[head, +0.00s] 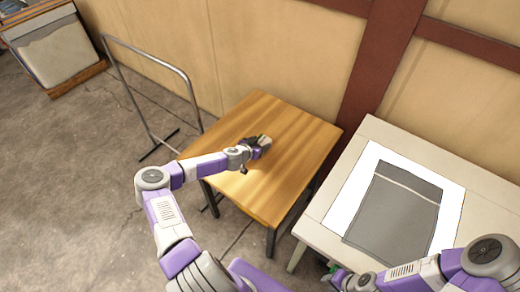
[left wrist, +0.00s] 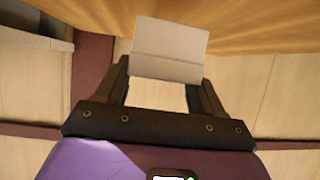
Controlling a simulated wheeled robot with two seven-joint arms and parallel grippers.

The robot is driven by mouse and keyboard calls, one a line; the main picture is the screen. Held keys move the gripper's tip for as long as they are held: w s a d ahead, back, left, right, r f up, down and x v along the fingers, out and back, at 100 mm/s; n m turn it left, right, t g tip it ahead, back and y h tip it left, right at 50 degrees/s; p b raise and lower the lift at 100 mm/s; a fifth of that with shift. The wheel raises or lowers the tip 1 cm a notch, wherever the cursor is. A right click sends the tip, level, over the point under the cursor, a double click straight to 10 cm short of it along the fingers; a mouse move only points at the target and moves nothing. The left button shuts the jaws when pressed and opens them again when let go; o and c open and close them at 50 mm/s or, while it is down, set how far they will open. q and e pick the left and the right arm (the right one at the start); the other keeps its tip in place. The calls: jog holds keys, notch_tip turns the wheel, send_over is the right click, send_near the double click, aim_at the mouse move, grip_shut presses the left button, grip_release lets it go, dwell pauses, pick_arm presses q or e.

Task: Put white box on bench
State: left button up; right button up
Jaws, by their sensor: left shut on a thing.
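The white box (left wrist: 170,48) is a small pale block held between the fingers of my left gripper (left wrist: 165,75) in the left wrist view. In the head view my left gripper (head: 258,145) is over the middle of the wooden-topped bench (head: 285,117), shut on the white box, which shows small and pale at its tip (head: 264,141). I cannot tell whether the box touches the bench top. My right gripper (head: 337,277) is low in the head view beside the pale table; its fingers are too small and partly hidden to read.
A pale table (head: 375,130) on the right carries a white sheet and a grey pillow cover (head: 396,212). A metal rail frame (head: 150,50) stands left of the bench. A bin on a wooden base (head: 55,55) is at the far left. The bench top around the gripper is clear.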

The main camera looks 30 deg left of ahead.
pick_arm(q)
jog(key=shift+f, duration=2.1)
jog(key=shift+b, duration=0.3)
jog(key=shift+f, duration=0.2)
jog(key=o, duration=1.1)
jog(key=shift+r, duration=0.1)
